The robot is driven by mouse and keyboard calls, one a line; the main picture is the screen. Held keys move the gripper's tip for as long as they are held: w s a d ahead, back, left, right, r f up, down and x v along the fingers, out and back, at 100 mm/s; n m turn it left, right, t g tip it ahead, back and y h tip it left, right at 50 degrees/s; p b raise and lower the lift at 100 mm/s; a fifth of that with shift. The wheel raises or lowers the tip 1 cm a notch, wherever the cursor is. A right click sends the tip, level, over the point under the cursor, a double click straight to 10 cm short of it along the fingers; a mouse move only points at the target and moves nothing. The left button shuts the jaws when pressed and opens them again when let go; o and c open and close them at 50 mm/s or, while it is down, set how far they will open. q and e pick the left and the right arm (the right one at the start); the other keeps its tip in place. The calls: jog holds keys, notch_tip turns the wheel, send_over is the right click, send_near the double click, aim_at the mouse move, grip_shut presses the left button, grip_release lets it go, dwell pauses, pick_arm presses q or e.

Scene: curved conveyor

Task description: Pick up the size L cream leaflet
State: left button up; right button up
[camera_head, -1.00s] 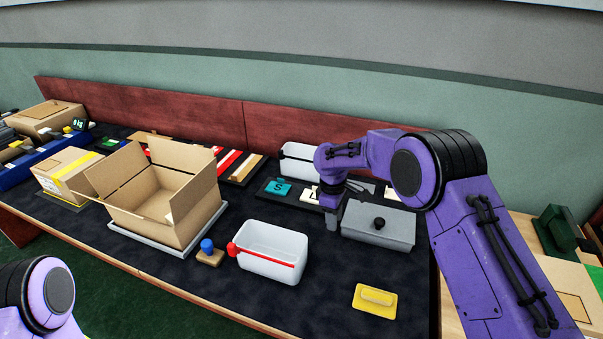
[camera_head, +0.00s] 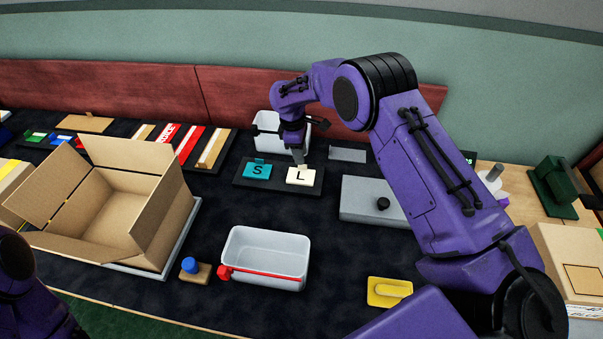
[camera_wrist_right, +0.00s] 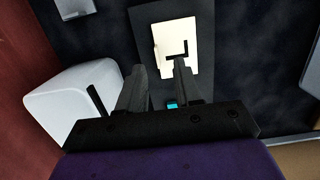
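The cream leaflet marked L (camera_head: 301,176) lies on a dark tray (camera_head: 278,184), to the right of the teal leaflet marked S (camera_head: 257,171). In the right wrist view the cream leaflet (camera_wrist_right: 176,42) lies just beyond the fingertips, with its L showing. My right gripper (camera_head: 298,158) points down over the leaflet's far edge. In the wrist view its two fingers (camera_wrist_right: 160,68) are apart with nothing between them. I cannot tell whether the fingertips touch the leaflet. Only part of my left arm shows at the lower left; its gripper is out of view.
A white bin (camera_head: 268,127) stands close behind the tray. A grey lidded box (camera_head: 365,200) is to the right. An open cardboard box (camera_head: 110,215) stands left, and a white container with a red band (camera_head: 265,252) in front.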

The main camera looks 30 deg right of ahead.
aim_at(301, 174)
jog(key=f, duration=0.3)
jog(key=f+p, duration=0.1)
jog(key=f, duration=0.1)
jog(key=shift+w+d, duration=0.1)
jog(key=shift+d, duration=0.25)
jog(key=shift+r, duration=0.15)
jog(key=shift+c, duration=0.9)
jog(key=shift+a, duration=0.1)
grip_shut()
jog(key=shift+r, duration=0.1)
